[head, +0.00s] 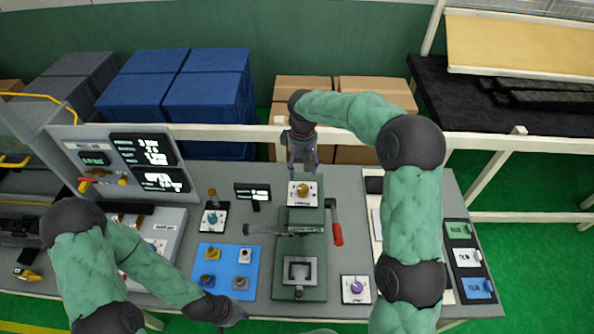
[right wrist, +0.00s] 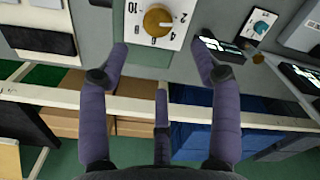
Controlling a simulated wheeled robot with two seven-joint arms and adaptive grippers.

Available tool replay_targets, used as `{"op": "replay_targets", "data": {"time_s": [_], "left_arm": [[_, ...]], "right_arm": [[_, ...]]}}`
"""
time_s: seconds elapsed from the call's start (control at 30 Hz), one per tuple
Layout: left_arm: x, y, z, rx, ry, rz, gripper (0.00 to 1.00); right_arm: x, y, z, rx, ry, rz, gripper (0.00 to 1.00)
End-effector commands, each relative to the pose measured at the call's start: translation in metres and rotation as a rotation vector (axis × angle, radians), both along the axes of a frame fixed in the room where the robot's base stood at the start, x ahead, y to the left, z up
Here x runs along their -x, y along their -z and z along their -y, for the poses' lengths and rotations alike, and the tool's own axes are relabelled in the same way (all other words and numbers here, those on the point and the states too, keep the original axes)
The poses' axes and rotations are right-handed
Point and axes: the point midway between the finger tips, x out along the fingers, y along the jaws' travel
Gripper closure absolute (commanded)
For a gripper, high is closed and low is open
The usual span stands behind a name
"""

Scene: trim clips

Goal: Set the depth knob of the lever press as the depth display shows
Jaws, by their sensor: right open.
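The lever press (head: 302,268) is green and stands mid-bench. At its far end is a white dial plate with a brass-coloured depth knob (head: 302,189). The right wrist view shows the knob (right wrist: 157,20) close, with printed numbers including 10, 2 and 4. My right gripper (head: 301,158) is beyond the knob; its fingers (right wrist: 161,62) are spread, empty and apart from it. A small black display (head: 252,193) stands left of the knob; its text is too small to read. My left gripper (head: 232,316) is low by the bench's front edge; its fingers are unclear.
A blue mat (head: 226,270) with several small knobs lies left of the press. A red-handled lever (head: 336,234) is at the press's right. A purple knob (head: 356,287) sits at the front right. A panel with lit screens (head: 150,150) stands at the left.

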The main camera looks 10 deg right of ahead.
Motion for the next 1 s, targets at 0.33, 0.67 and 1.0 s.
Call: {"op": "replay_targets", "data": {"time_s": [0.33,0.67,1.0], "left_arm": [[0.003,-0.008,0.0,0.001,0.002,-0.005,1.0],[0.002,-0.02,0.0,0.001,0.001,-0.004,1.0],[0.002,-0.024,0.0,0.001,0.001,-0.004,1.0]], "right_arm": [[0.001,0.025,0.001,0.005,-0.003,-0.003,0.36],[0.001,0.081,0.001,0.004,-0.002,-0.001,0.36],[0.0,0.103,0.001,0.003,-0.002,0.003,0.36]]}}
